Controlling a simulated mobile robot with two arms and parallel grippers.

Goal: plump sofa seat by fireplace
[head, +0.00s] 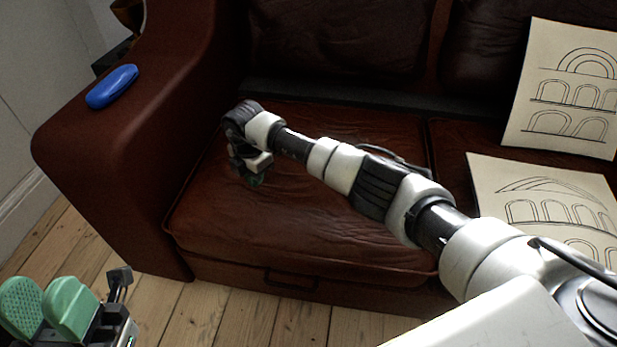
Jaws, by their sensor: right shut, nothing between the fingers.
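The dark red leather sofa fills the view, with its left seat cushion (330,230) in the middle. My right arm reaches in from the lower right across this cushion. My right gripper (256,180) points down at the left part of the cushion, close to or touching it; I cannot tell which. Its fingers are mostly hidden behind its wrist; it is shut and holds nothing. My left gripper (45,308), with green finger pads, is at the lower left above the floor. Its two pads stand apart with nothing seen between them. The fireplace does not show.
A blue oblong object (112,87) lies on the sofa's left arm (130,140). One drawing of arches (564,95) leans on the backrest at right; another drawing (545,205) lies on the right seat. Bare floorboards (230,312) show in front, and a pale wall stands at left.

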